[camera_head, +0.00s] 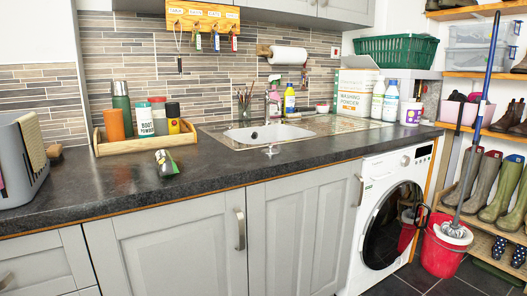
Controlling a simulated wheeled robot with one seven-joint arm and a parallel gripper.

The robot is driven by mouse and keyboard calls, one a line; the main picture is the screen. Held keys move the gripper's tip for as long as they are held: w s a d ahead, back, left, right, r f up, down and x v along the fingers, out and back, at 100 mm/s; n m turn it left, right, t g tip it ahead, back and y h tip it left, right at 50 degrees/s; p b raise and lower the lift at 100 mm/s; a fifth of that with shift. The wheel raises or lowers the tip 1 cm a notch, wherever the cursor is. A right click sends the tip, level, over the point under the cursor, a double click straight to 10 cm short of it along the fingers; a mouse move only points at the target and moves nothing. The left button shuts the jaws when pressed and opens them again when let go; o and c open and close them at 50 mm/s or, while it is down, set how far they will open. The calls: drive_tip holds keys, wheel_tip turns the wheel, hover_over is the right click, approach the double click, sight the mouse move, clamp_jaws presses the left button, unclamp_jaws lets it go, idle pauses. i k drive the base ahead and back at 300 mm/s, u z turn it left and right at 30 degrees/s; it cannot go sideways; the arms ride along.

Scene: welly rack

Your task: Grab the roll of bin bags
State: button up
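A small dark roll-like item (166,164) with a green patch and a pale, shiny end lies on the dark worktop (95,190), in front of the wooden tray. It looks like the roll of bin bags, but it is too small to be certain. It lies apart from the tray, with clear worktop around it. My gripper is not in view.
A wooden tray (118,149) holds a flask and several tins or bottles. A grey basket (22,165) stands at the far left. The sink (268,134) is to the right. A washing machine (390,222), red mop bucket (441,250) and boot rack occupy the right side.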

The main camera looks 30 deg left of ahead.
sight(167, 167)
drive_tip(key=u, duration=0.4)
drive_tip(key=i, duration=0.95)
drive_tip(key=u, duration=1.5)
drive_tip(key=i, duration=0.6)
drive_tip(key=u, duration=0.5)
